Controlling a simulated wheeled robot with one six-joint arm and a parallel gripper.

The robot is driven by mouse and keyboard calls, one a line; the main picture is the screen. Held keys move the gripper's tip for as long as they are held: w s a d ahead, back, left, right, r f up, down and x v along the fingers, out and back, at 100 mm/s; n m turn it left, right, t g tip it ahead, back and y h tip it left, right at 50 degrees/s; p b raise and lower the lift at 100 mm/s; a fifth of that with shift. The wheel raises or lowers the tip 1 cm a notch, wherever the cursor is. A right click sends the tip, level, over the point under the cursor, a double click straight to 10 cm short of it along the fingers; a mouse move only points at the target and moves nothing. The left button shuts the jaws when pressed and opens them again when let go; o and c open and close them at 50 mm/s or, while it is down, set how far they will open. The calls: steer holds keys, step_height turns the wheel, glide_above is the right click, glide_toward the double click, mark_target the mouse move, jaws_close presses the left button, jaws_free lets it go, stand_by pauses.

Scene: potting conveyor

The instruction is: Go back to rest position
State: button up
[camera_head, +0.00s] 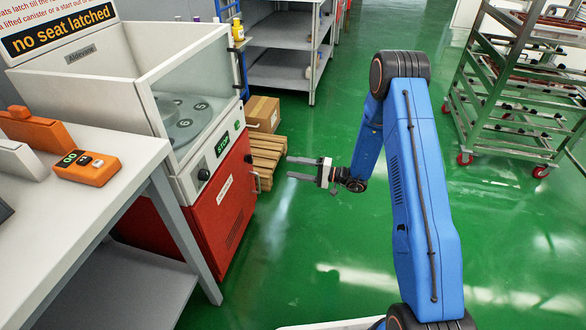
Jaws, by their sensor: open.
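My gripper (305,169) is at the end of my blue arm, over the green floor in the middle of the view. Its two fingers are apart and point left, and nothing is between them. It is apart from the red and white machine (222,205) on its left. My arm is bent, with its upper link rising from the bottom right and the forearm reaching down and left.
A white table (120,145) at left holds an orange device (87,168). A cardboard box (262,113) sits on a wooden pallet (268,150) behind the machine. Grey shelves (282,68) stand at the back, a wheeled rack (500,130) at right. Floor (300,250) is clear between.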

steer(key=shift+r, duration=0.1)
steer(key=s+r+n+g+h, duration=0.5)
steer(key=s+r+g, duration=0.3)
steer(key=s+r, duration=1.4)
steer(key=s+d+r+t+h, duration=0.3)
steer(key=s+d+h, duration=0.3)
steer(key=s+d, duration=0.4)
steer(key=s+d+r+m+t+h, duration=0.1)
steer(key=s+d+r+t+h, duration=0.2)
steer(key=s+d+r+h, duration=0.3)
steer(key=shift+s+d+r+t, duration=0.3)
steer(key=shift+s+d, duration=1.65)
steer(key=shift+s, duration=2.2)
